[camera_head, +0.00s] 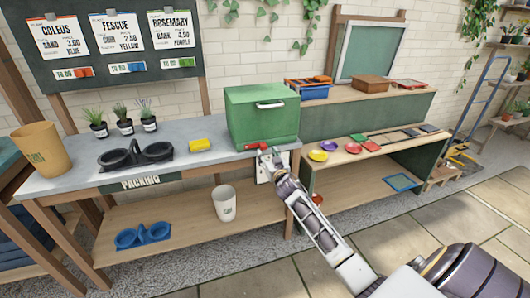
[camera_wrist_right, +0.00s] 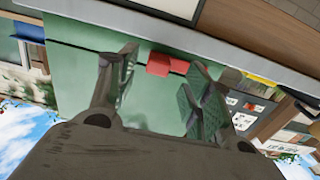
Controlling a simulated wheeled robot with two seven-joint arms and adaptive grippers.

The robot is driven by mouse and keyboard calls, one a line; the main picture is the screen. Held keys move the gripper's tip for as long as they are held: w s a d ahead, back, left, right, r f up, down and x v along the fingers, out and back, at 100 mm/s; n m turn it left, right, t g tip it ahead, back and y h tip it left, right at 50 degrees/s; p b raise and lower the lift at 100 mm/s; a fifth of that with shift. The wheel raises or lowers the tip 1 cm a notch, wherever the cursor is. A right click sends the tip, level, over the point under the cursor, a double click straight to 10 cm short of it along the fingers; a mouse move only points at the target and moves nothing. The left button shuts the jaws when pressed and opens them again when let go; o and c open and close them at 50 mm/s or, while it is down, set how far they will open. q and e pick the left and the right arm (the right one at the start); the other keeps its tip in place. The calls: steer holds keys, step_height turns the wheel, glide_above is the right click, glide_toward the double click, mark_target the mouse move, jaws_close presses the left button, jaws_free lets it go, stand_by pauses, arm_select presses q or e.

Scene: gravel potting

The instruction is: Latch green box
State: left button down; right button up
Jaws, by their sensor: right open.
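The green box (camera_head: 262,118) stands on the right end of the grey packing table, its lid down. A silver handle (camera_head: 270,105) is on its front. A red latch (camera_head: 257,146) sits low on the front near the table edge. My right gripper (camera_head: 268,158) is just in front of the latch. In the right wrist view, the two fingers of my right gripper (camera_wrist_right: 161,84) are apart, with the red latch (camera_wrist_right: 167,65) beyond the gap and the green box face (camera_wrist_right: 70,65) behind. I cannot tell whether they touch the latch. My left gripper is out of view.
A white pot (camera_head: 224,203) is on the lower shelf. Colored dishes (camera_head: 353,148) lie on the right shelf.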

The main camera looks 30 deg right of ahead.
mark_target(264, 149)
steer(key=shift+x, duration=1.6)
steer(key=shift+w+d+b, duration=0.15)
steer(key=shift+w+b, duration=0.15)
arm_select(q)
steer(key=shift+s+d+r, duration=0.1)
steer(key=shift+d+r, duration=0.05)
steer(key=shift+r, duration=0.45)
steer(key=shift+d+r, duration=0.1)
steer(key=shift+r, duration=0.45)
arm_select(e)
steer(key=shift+c, duration=0.4)
steer(key=c, duration=1)
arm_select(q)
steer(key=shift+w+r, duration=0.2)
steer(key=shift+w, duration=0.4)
arm_select(e)
jaws_close()
